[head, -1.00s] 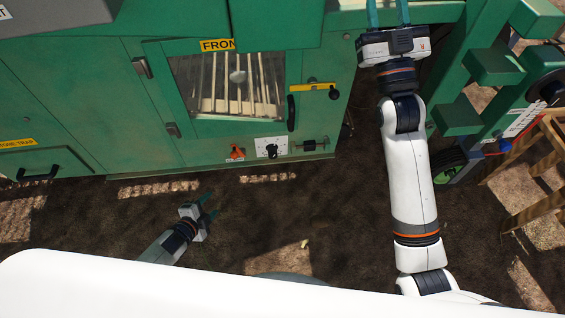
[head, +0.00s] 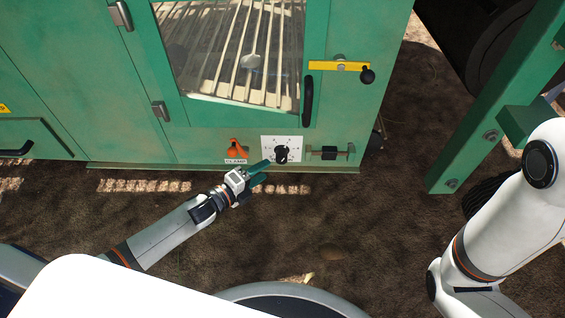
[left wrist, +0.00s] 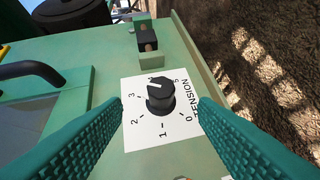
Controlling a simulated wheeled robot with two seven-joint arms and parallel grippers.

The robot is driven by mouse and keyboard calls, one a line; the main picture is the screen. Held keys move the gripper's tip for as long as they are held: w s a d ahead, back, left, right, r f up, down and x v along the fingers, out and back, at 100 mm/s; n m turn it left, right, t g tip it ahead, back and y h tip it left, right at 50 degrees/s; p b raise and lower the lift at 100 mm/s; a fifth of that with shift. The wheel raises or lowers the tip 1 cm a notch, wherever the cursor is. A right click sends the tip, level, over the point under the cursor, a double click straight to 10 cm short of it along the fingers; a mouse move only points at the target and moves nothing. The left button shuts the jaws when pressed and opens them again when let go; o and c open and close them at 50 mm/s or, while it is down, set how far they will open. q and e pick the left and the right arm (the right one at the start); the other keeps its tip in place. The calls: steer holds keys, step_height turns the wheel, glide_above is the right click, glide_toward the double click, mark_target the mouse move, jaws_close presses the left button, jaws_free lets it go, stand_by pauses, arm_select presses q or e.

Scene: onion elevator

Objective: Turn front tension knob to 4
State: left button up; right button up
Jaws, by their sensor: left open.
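The front tension knob (head: 282,154) is black and sits on a white dial plate (head: 293,142) low on the green machine's front. In the left wrist view the knob (left wrist: 161,97) has a white pointer mark. The mark faces the upper left, past the 3, towards the spot between 3 and 5; the numeral there is mostly hidden by the knob. My left gripper (head: 262,171) is open just below and left of the dial. In the left wrist view its two green fingers (left wrist: 160,125) stand either side of the knob with gaps. My right gripper is out of view.
An orange clamp handle (head: 236,149) is close left of the dial. A black-and-metal latch (head: 329,153) is close right. A black door handle (head: 307,101) and a yellow bar (head: 340,66) are above. Bare soil lies in front of the machine.

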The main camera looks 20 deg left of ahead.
mark_target(278, 162)
arm_select(q)
steer(key=b+x, duration=0.2)
steer(key=x, duration=0.2)
steer(key=b+x, duration=0.1)
steer(key=x, duration=0.2)
steer(key=shift+w+d+f+b, duration=0.15)
steer(key=shift+w+f+b, duration=0.15)
steer(key=shift+b, duration=0.1)
steer(key=shift+w+d+r, duration=0.1)
steer(key=shift+w+d, duration=0.15)
steer(key=shift+w, duration=0.2)
